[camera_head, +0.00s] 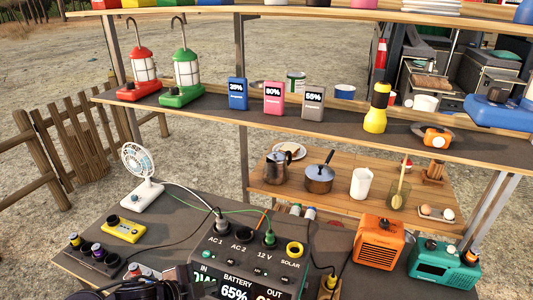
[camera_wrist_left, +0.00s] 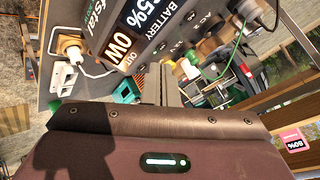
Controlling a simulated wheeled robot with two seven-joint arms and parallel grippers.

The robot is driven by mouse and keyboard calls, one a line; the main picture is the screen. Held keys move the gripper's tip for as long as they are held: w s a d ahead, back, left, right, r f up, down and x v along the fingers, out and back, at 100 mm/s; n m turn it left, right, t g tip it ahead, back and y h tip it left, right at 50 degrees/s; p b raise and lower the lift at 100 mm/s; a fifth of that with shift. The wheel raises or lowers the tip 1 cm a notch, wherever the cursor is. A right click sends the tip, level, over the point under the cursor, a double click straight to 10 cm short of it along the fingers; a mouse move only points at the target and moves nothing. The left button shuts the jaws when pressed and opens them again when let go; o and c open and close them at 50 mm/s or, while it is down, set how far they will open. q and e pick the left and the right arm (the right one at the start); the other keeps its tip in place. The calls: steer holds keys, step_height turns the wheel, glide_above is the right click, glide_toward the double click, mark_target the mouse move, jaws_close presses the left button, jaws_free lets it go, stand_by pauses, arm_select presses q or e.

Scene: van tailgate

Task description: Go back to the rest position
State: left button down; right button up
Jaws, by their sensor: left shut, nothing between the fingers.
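My left gripper (camera_wrist_left: 166,88) shows in the left wrist view, its fingers together with nothing between them. Its dark reddish-brown housing fills the lower half of that view. In the head view only dark parts of my left arm show at the bottom left edge, partly cut off. The grey power station (camera_head: 248,255) stands close by at the bottom middle of the head view, with its display reading 65%. It also shows at the top of the left wrist view (camera_wrist_left: 178,22), seen from an odd angle. My right gripper is in neither view.
A shelf (camera_head: 205,113) with lanterns and several battery packs crosses above.

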arm_select(q)
steer(key=s+a+f+n+g+y, duration=0.1)
steer(key=s+a+n+g+y, duration=0.15)
steer(key=s+n, duration=0.45)
steer(key=s+a+f+n+g+y, duration=0.1)
steer(key=s+a+n+g+y, duration=0.15)
steer(key=s+n, duration=0.5)
steer(key=s+a+f+b+x, duration=0.15)
steer(key=s+x, duration=0.25)
steer(key=x, duration=1.2)
steer(key=s+a+b+x, duration=0.1)
steer(key=s+b+x, duration=0.15)
steer(key=x, duration=1.45)
steer(key=s+a+f+b, duration=0.1)
steer(key=s+a+f, duration=0.1)
steer(key=s+f, duration=0.8)
steer(key=s+a+f+g+y+b, duration=0.1)
steer(key=s+a+f, duration=0.1)
steer(key=s+f, duration=0.9)
steer(key=shift+s+a+f+g, duration=0.25)
steer(key=shift+s+g, duration=0.05)
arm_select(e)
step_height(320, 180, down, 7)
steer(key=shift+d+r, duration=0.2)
arm_select(q)
steer(key=shift+m, duration=0.25)
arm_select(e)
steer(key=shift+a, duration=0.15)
